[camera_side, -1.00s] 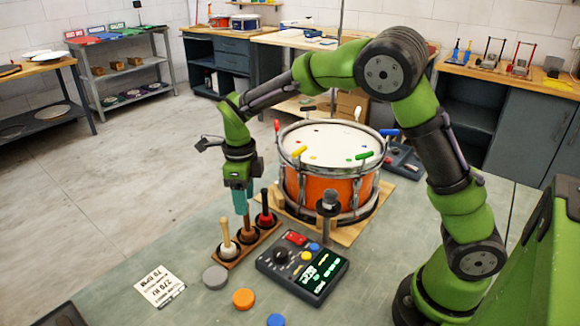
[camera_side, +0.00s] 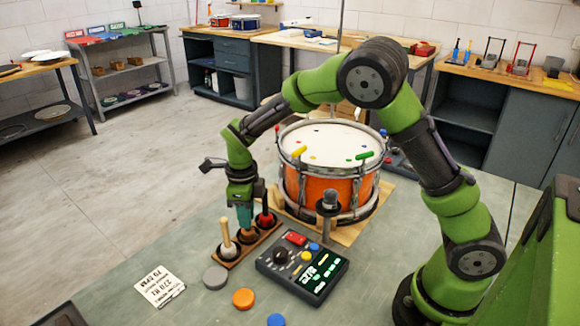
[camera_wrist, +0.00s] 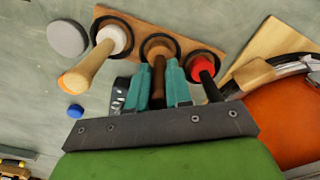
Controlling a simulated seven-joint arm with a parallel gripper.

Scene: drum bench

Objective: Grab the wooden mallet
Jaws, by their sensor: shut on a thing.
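A rack (camera_side: 226,263) holds three mallets in a row, heads down in dark rings. The middle mallet has a brown wooden head (camera_wrist: 158,47) and a brown handle; its head also shows in the side view (camera_side: 248,236). My gripper (camera_side: 244,222) points down over the rack's middle place. In the wrist view its two teal fingers (camera_wrist: 158,78) stand on both sides of the brown handle, shut on it. The mallet still sits in its ring, and the fingers hide part of its handle.
Close on either side stand a white-headed mallet (camera_side: 227,240) with a pale handle and a red-headed mallet (camera_side: 265,218) with a dark handle. An orange drum (camera_side: 325,185) stands behind to the right. A control box (camera_side: 302,267) and round discs (camera_side: 243,298) lie in front.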

